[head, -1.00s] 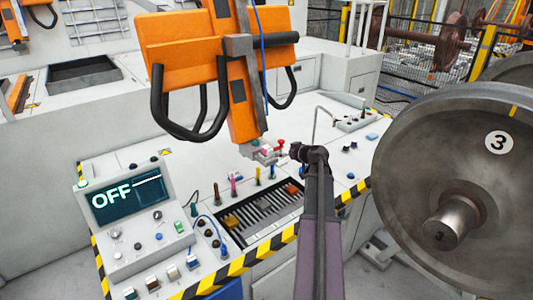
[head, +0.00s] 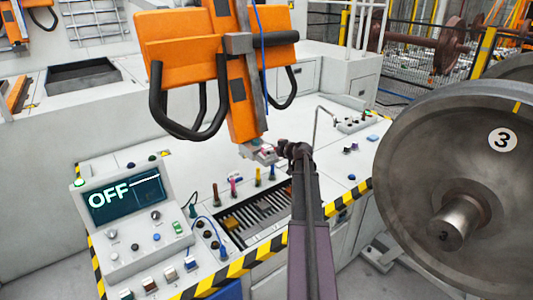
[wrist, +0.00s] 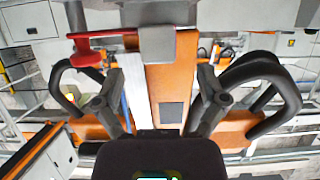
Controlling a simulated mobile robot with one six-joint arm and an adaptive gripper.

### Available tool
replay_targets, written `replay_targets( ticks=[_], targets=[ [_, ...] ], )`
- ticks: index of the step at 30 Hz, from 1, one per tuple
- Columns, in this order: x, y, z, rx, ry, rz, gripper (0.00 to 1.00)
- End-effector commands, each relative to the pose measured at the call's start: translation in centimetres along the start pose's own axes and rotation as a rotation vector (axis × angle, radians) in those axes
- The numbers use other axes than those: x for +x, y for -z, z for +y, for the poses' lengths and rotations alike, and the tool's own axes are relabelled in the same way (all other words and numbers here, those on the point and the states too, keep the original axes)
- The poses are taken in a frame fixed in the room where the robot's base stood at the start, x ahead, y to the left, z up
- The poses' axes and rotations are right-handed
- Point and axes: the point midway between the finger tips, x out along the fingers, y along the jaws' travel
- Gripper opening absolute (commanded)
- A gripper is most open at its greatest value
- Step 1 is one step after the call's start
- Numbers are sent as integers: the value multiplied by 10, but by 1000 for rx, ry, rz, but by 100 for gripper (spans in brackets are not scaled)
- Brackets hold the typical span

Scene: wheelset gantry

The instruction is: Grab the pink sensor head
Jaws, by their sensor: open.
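A slim pink piece (head: 233,187) stands upright in the row of coloured pieces on the console; it may be the pink sensor head. A small pinkish part (head: 267,151) also shows at the foot of the orange gantry arm, too small to identify. My gripper (head: 290,150) is just right of that foot, behind my arm, and well above and right of the upright pink piece. In the wrist view my gripper (wrist: 158,90) is open and empty, its two fingers apart. Past them are a red knob on a bar (wrist: 88,54) and a grey block (wrist: 157,45).
The orange gantry arm (head: 239,100) with black loop handles hangs over the console. A slotted tray (head: 262,215) lies in front of the row, partly hidden by my arm. A control panel reading OFF (head: 125,195) stands left. A big wheel (head: 470,150) stands close at right.

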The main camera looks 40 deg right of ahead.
Motion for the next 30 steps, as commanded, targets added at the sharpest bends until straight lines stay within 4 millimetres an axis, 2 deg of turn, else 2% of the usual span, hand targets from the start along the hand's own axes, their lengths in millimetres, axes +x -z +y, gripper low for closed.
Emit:
replay_targets(
  ticks=[7, 19, 30],
  targets=[
    [7, -1, 1, 0, 0, 0, 91],
    [49, -2, 1, -1, 1, 0, 91],
    [52, -1, 1, 0, 0, 0, 91]
  ],
)
